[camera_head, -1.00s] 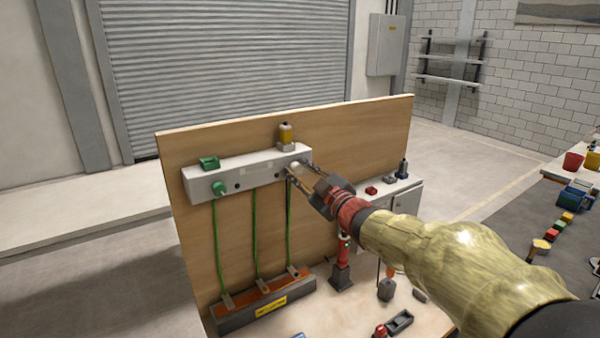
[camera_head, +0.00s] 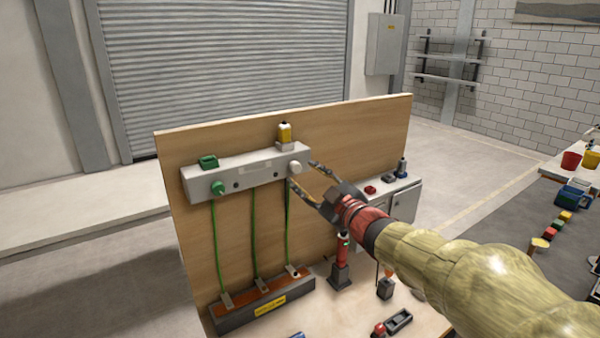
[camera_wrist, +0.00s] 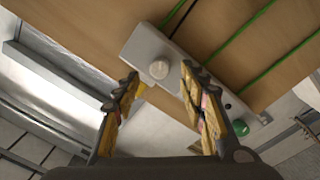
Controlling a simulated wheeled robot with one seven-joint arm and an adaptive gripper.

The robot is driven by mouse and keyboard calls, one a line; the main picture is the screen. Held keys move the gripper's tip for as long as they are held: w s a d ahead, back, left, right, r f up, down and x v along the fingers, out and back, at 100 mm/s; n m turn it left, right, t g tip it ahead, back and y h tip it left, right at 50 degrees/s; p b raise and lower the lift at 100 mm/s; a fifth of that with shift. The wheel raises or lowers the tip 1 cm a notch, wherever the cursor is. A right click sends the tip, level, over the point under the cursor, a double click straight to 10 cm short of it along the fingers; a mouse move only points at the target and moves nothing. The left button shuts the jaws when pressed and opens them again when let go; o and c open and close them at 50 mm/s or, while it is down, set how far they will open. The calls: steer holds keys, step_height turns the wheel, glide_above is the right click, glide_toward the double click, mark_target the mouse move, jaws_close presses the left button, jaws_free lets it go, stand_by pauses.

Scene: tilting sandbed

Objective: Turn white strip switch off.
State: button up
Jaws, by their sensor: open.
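The white strip (camera_head: 262,180) is a long pale bar fixed to an upright wooden board. A round white knob (camera_head: 295,167) sits at its right end; in the wrist view the white knob (camera_wrist: 158,69) shows between the fingertips in the picture. A green knob (camera_head: 218,188) is at the left end of the strip. My gripper (camera_head: 302,173) is open and empty, with its fingertips spread just in front of and right of the white knob. In the wrist view my gripper (camera_wrist: 159,76) shows both fingers apart, with no clear contact on the knob.
Green cables (camera_head: 254,235) run from the strip down to a dark block (camera_head: 265,305) with a yellow label. A yellow-topped light (camera_head: 285,133) and a green block (camera_head: 208,162) sit on the strip. A red-and-black post (camera_head: 341,262) stands below my gripper.

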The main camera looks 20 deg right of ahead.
steer(key=v, duration=0.7)
steer(key=shift+s, duration=0.35)
steer(key=d+f+m+g+h, duration=0.2)
steer(key=d+f+m+h, duration=0.35)
steer(key=d+f, duration=0.3)
steer(key=s+d+f+m+g+h, duration=0.4)
steer(key=s+d+f+g, duration=0.15)
steer(key=s, duration=0.25)
steer(key=s+a+f+m+g, duration=0.25)
steer(key=s+f, duration=0.25)
steer(key=s, duration=0.3)
steer(key=s+a+r+g+y, duration=0.1)
steer(key=s+a+y, duration=0.3)
steer(key=s+a, duration=0.9)
steer(key=shift+s+a+n+g, duration=0.3)
steer(key=shift+a+g, duration=0.2)
steer(key=shift+a, duration=0.35)
